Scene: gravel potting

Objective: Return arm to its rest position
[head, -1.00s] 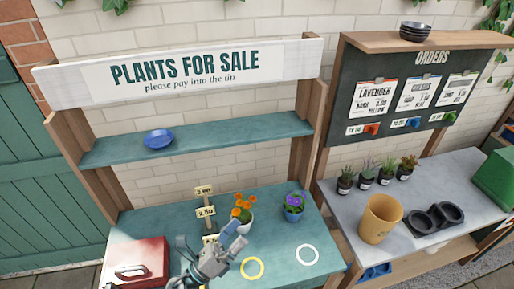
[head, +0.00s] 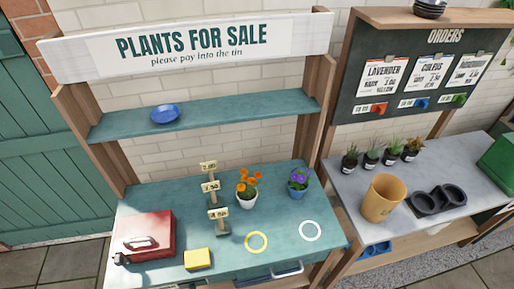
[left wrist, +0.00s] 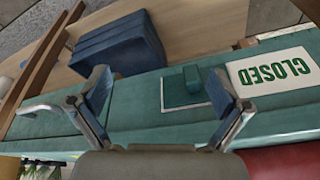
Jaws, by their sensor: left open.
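My left gripper (left wrist: 161,88) shows in the left wrist view with its two fingers spread wide and nothing between them. It hangs over the teal stall, near the CLOSED sign (left wrist: 272,72) and a small green block (left wrist: 184,87). In the head view neither gripper shows. There the teal stall table (head: 165,197) holds an orange-flowered plant in a white pot (head: 247,200) and a purple-flowered plant in a blue pot (head: 297,191). Both stand upright, untouched by any gripper.
A red tin (head: 145,235), a yellow block (head: 197,259), price tags (head: 211,187), a yellow ring (head: 257,242) and a white ring (head: 310,230) sit on the table. A blue bowl (head: 165,114) is on the shelf. A tan pot (head: 383,198) stands right. Blue crates (left wrist: 118,45) appear in the wrist view.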

